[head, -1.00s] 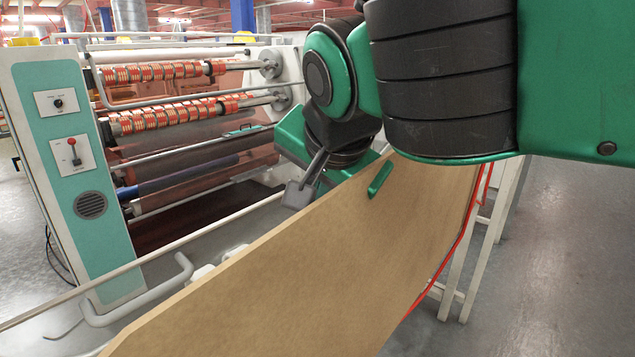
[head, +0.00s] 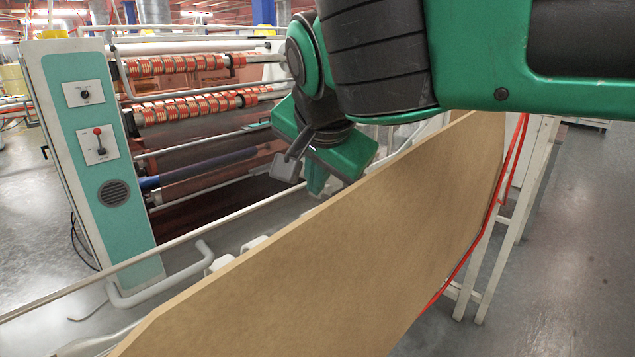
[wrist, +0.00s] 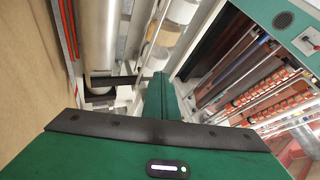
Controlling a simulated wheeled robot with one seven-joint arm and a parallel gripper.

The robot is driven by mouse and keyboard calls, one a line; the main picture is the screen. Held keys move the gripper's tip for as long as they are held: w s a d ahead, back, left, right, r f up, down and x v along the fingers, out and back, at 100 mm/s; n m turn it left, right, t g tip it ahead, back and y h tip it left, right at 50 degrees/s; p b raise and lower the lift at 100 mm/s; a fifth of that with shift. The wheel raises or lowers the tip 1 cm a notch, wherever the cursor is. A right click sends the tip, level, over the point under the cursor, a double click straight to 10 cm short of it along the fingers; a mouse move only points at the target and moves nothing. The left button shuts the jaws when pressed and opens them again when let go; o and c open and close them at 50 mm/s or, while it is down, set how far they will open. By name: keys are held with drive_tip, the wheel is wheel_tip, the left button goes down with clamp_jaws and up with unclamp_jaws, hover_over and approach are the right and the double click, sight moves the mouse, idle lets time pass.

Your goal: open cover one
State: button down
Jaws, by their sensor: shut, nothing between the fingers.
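A large brown panel, which I take to be cover one (head: 350,230), stands steeply tilted across the front of the head view. In the wrist view the brown surface (wrist: 28,85) fills the left side. My gripper (head: 317,184) is behind the panel's top edge, on the machine side, pointing down. Its fingers (wrist: 158,92) are shut and empty in the wrist view. The panel lies to their left there, with a gap between. I cannot tell whether another part of my gripper touches the panel.
The winding machine with orange striped rolls (head: 190,105) and a teal control panel (head: 100,160) stands behind. A bent grey handle (head: 160,290) is at lower left. A silver roller (wrist: 98,38) lies near the fingers. Red cables (head: 512,165) and a white frame (head: 500,240) stand at right.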

drive_tip(key=shift+w+a+r+g+h, duration=0.15)
drive_tip(key=shift+w+a+r+g, duration=0.05)
drive_tip(key=shift+w+a, duration=0.35)
drive_tip(key=shift+w+a+r+g+h, duration=0.2)
drive_tip(key=shift+w+a, duration=0.25)
drive_tip(key=shift+w, duration=0.15)
drive_tip(key=shift+s, duration=0.1)
